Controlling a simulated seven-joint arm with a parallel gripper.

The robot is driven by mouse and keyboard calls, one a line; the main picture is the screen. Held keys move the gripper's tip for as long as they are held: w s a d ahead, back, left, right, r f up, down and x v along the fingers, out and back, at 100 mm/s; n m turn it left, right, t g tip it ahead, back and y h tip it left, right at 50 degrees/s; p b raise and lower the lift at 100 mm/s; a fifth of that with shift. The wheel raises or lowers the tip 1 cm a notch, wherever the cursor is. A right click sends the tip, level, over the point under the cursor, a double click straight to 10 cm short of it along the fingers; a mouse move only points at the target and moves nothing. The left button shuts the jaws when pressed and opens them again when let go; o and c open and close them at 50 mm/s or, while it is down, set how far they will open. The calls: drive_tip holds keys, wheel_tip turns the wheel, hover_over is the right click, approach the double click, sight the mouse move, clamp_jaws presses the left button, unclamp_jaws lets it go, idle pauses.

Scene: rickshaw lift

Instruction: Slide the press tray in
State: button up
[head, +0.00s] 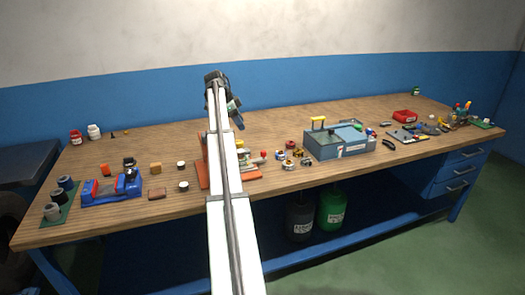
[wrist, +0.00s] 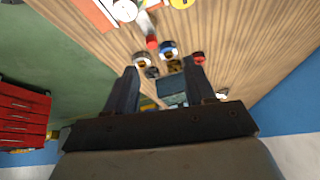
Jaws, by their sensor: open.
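A red-orange framed device (head: 202,175), which may be the press, stands mid-bench, largely hidden behind my arm. A grey-and-orange part with a red knob (head: 264,154) shows to the right of my arm. I cannot tell which part is the tray. In the wrist view, an orange edge (wrist: 92,14) and a red-tipped rod (wrist: 152,43) show at the top. My gripper (wrist: 161,70) is open and empty above the bench, with its fingers apart. In the head view, the fingers cannot be made out.
Several small ring-like parts (head: 289,165) lie right of the device. A grey-blue box (head: 340,141) with a yellow handle stands further right. The bench (head: 280,122) is clear towards the wall.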

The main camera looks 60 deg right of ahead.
sight(263, 151)
drive_tip(key=shift+m+y, duration=0.4)
drive_tip(key=shift+y, duration=0.2)
drive_tip(key=s+x, duration=0.1)
drive_tip(key=x, duration=0.4)
drive_tip(key=s+r+x, duration=0.1)
drive_tip(key=x, duration=0.5)
drive_tip(key=s+d+x, duration=0.1)
drive_tip(key=x, duration=0.4)
drive_tip(key=shift+s+d+f, duration=0.15)
drive_tip(key=shift+s+d, duration=0.05)
drive_tip(key=shift+s, duration=0.1)
clamp_jaws()
